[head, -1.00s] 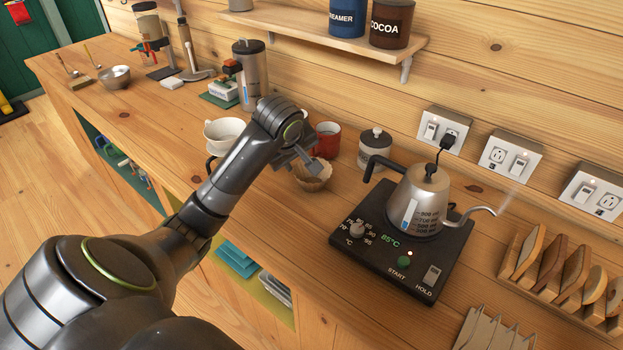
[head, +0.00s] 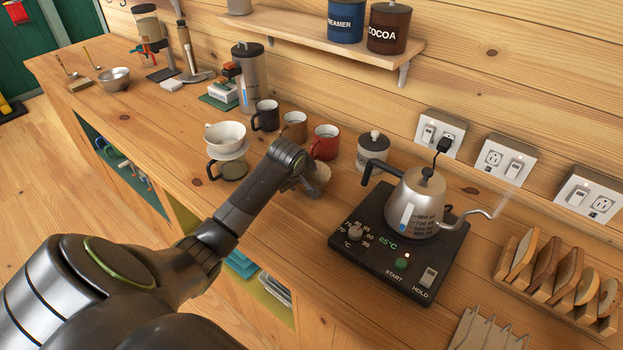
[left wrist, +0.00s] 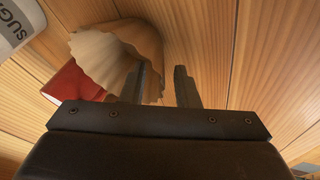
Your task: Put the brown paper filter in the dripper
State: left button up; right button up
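The brown paper filter (head: 321,174) is a fluted cup by the counter's middle, partly hidden by my left gripper (head: 298,183). In the left wrist view the filter (left wrist: 118,50) shows at the upper left. The fingers of my left gripper (left wrist: 160,86) are apart; one finger overlaps the filter and the other is clear of it on the right. I cannot tell whether either finger touches it. The white dripper (head: 225,134) sits upright on a glass server (head: 232,168) with a dark handle, left of my gripper. My right gripper is not in view.
Black, brown and red mugs (head: 326,142) stand behind the filter. A lidded canister (head: 372,150) and the kettle (head: 415,205) on its black base are to the right. A wooden rack (head: 560,285) stands far right.

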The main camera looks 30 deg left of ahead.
pick_arm(q)
jog(key=shift+w+a+f, duration=0.1)
jog(key=shift+w+f, duration=0.25)
jog(key=shift+f, duration=0.3)
grip_shut()
jog(key=shift+r, duration=0.1)
